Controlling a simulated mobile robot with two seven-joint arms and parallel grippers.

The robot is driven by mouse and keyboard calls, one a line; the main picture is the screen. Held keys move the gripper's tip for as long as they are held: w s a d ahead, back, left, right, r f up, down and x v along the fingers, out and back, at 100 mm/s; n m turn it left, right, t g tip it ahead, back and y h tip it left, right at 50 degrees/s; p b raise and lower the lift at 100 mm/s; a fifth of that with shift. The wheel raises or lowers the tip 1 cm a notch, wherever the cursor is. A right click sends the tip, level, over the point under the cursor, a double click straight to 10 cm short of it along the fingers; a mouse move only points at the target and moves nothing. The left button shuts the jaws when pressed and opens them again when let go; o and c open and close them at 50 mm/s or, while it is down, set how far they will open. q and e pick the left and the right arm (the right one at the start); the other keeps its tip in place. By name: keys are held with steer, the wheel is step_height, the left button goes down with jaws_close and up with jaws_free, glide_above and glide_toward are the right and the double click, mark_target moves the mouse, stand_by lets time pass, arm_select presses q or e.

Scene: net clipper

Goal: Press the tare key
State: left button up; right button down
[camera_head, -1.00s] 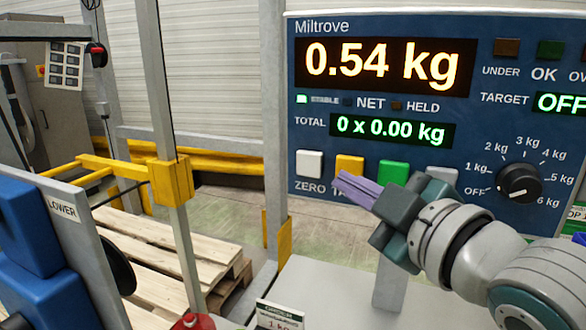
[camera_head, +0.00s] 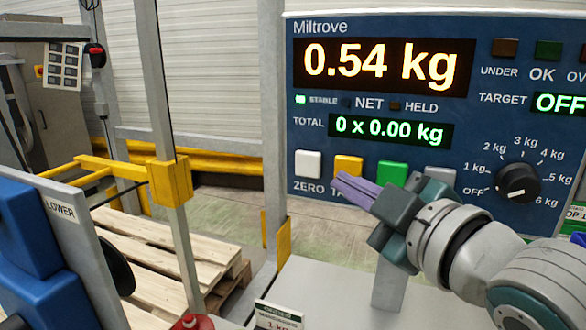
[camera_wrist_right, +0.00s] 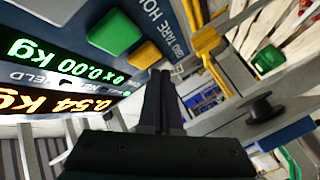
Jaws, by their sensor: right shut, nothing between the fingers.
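The blue scale panel (camera_head: 480,120) fills the right of the head view; its main display (camera_head: 383,66) reads 0.54 kg. The yellow tare key (camera_head: 349,167) is between the white zero key (camera_head: 308,164) and a green key (camera_head: 392,173). My right gripper (camera_head: 340,187) is shut and empty, its purple fingers pointing left just below the yellow key and covering most of its label. In the right wrist view, the yellow key (camera_wrist_right: 138,61) is beside the shut fingertips (camera_wrist_right: 160,76); whether they touch is unclear. My left gripper is not in view.
A grey-white key (camera_head: 441,174) is partly behind my right gripper, and a black rotary knob (camera_head: 518,182) is to its right. A grey post with a yellow bracket (camera_head: 170,182) and wooden pallets (camera_head: 150,255) are at the left. A pale surface (camera_head: 335,290) lies below the panel.

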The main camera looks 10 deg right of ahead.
stand_by(0.3)
stand_by(0.4)
steer(key=shift+w+d, duration=0.25)
steer(key=shift+w, duration=0.15)
steer(key=shift+w+d, duration=0.2)
steer(key=shift+w, duration=0.1)
stand_by(0.6)
stand_by(0.3)
steer(key=shift+s+a+p, duration=0.4)
steer(key=shift+s+a, duration=0.05)
steer(key=shift+s, duration=0.25)
